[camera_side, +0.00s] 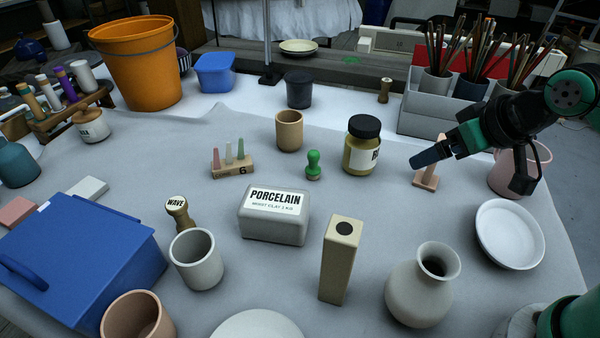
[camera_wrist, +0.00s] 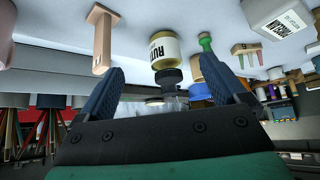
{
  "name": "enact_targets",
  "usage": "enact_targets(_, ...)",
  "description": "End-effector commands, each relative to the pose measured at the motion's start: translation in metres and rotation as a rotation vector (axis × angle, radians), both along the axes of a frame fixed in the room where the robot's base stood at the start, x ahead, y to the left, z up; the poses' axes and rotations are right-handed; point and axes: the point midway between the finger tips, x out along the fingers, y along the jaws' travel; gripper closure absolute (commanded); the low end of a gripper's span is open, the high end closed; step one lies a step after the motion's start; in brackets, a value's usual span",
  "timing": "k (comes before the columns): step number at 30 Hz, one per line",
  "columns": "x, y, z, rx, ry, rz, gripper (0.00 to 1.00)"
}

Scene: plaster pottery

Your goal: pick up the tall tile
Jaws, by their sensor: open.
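The likely tall tile is a pinkish upright piece on a flat foot (camera_side: 428,180), standing at the right of the table in the side view. My gripper (camera_side: 417,160) is level and overlaps its upper part there, so its top is partly hidden. In the wrist view, which is upside down, the tile (camera_wrist: 102,42) shows beyond the left finger, outside the gap between the fingers. My gripper (camera_wrist: 163,70) is open and empty. I cannot tell any contact with the tile.
A dark-lidded jar (camera_side: 362,150) stands left of my gripper. A pink mug (camera_side: 508,178), a white dish (camera_side: 511,234) and a grey vase (camera_side: 420,290) stand near. A beige square block (camera_side: 341,262) stands in front. A brush caddy (camera_side: 424,120) is behind.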

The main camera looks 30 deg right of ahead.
Motion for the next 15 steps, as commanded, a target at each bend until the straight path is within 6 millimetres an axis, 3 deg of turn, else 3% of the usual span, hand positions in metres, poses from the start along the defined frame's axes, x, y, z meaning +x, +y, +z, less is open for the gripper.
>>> enact_targets(5, 0.000, 0.000, 0.017, 0.000, 0.000, 0.000, 0.08)
enact_targets(11, 0.000, 0.000, 0.050, 0.000, 0.000, 0.000, 0.08)
enact_targets(15, 0.006, -0.013, 0.040, 0.043, 0.060, 0.036, 0.08)
